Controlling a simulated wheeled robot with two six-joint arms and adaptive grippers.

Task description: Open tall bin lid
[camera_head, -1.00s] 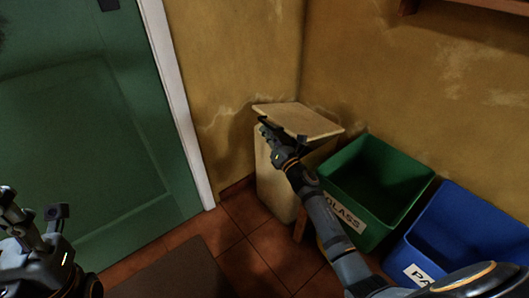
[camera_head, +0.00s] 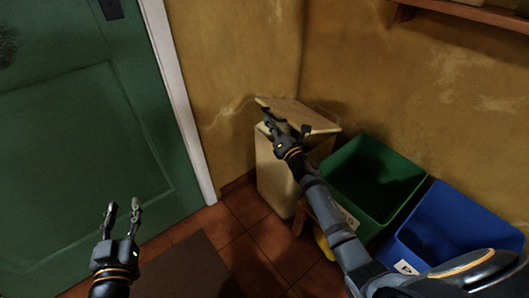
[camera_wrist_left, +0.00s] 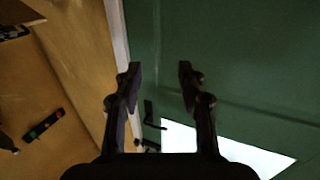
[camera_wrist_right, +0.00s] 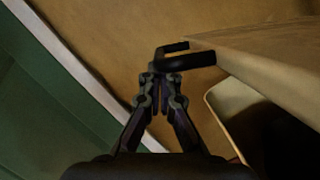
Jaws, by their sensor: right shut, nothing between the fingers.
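The tall cream bin (camera_head: 272,180) stands in the corner. Its lid (camera_head: 308,118) is tilted up, with a gap between it and the bin's rim. In the right wrist view the lid (camera_wrist_right: 275,60) sits above the rim (camera_wrist_right: 222,115), and the dark inside shows. My right gripper (camera_head: 276,122) is shut and empty at the lid's left front edge; its tips are close by the lid's edge in the right wrist view (camera_wrist_right: 175,62). Whether they touch it I cannot tell. My left gripper (camera_head: 123,206) is open and empty, well left of the bin before the door.
A green bin (camera_head: 372,180) and a blue bin (camera_head: 455,232) stand open to the right of the tall bin. A green door (camera_head: 80,150) is on the left. A dark mat (camera_head: 190,268) lies on the tiled floor. A shelf (camera_head: 455,15) is at the upper right.

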